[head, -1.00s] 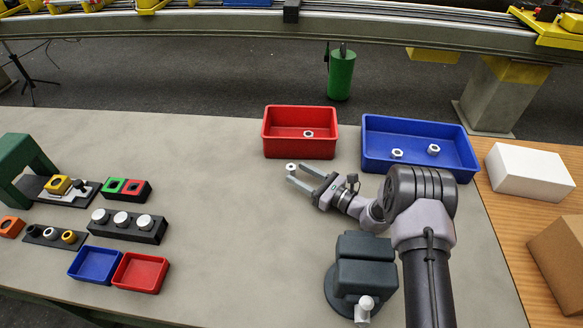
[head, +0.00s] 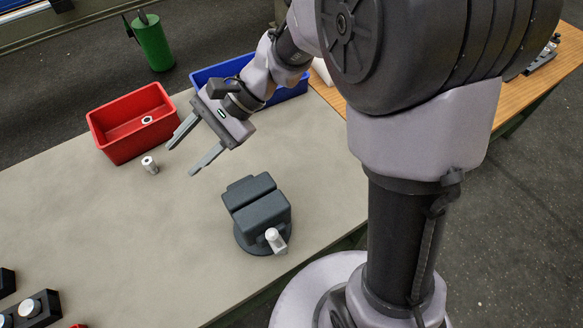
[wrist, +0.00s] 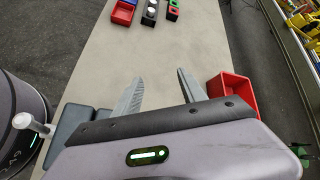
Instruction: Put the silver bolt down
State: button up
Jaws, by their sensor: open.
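The silver bolt (head: 150,166) stands upright on the grey table in the head view, just in front of the red bin's near corner. It looks like a small metal cylinder with a dark spot on top. My gripper (head: 180,160) is open and empty, its two grey fingers pointing left toward the bolt. The fingertips are a short way right of the bolt in the picture, apart from it. In the wrist view my gripper (wrist: 160,88) shows spread fingers with bare table between them; I cannot make out the bolt there.
The red bin (head: 105,137) holds a small metal part and stands behind the bolt. A blue bin (head: 203,77) is partly hidden behind my arm. A dark grey vise (head: 258,212) with a light handle stands nearer. Table to the left is clear, with black blocks at the lower left.

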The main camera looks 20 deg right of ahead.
jog(key=s+d+r+n+t+h, duration=0.2)
jog(key=s+d+t+h, duration=0.1)
jog(key=s+d, duration=0.4)
jog(key=s+d+r+n+t+h, duration=0.3)
jog(key=s+d+h, duration=0.2)
jog(key=s+d, duration=0.2)
jog(key=shift+s+d+r+t+h, duration=0.15)
jog(key=shift+s+d+t+h, duration=0.15)
jog(key=shift+d, duration=0.75)
jog(key=shift+o, duration=0.4)
